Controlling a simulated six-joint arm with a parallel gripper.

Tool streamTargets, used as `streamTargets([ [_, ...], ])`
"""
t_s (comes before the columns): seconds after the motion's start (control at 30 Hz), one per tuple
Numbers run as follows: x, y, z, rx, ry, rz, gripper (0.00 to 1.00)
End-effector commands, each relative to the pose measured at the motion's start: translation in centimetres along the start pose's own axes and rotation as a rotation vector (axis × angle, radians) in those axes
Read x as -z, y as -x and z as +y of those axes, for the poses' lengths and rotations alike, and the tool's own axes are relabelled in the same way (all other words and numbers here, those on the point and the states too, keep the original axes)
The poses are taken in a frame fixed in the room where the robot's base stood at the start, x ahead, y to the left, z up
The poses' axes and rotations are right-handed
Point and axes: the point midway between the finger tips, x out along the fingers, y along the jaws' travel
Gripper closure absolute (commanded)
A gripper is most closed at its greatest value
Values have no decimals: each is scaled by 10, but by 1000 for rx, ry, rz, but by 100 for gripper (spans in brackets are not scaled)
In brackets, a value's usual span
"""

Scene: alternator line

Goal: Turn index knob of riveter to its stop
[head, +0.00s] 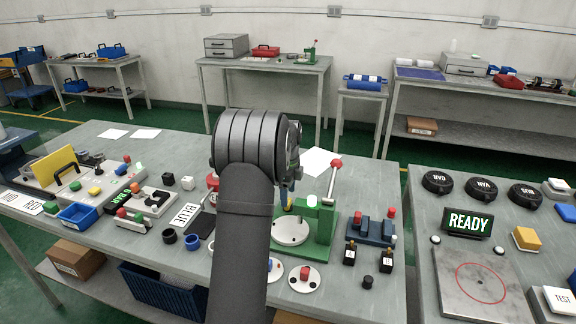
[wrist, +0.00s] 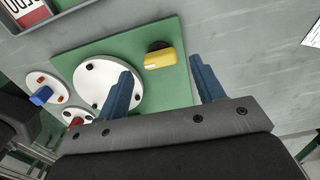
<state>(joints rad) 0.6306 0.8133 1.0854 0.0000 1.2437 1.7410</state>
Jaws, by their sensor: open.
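The riveter (head: 318,232) stands on the bench with a green base, a green post and a lever with a red ball. Its white round plate (head: 290,231) also shows in the wrist view (wrist: 98,85), with dark holes. A yellow knob (wrist: 165,58) on a dark round base sits on the green plate (wrist: 172,98) beside the disc; I take it to be the index knob. My gripper (wrist: 161,68) is open, its blue fingers on either side of the knob in the picture; contact cannot be told.
White discs with a red knob (head: 305,273) and a blue knob (wrist: 41,96) lie near the riveter. A blue fixture with red pegs (head: 371,229) stands to its right. A READY display (head: 469,222) is on the right bench.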

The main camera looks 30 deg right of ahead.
Motion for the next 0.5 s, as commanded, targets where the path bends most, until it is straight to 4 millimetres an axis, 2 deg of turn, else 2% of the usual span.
streamTargets([
  [0.03,0,14,-1,6,0,-1,38],
  [0.2,0,57,-1,7,0,-1,38],
  [0.5,0,121,0,4,-1,-1,38],
])
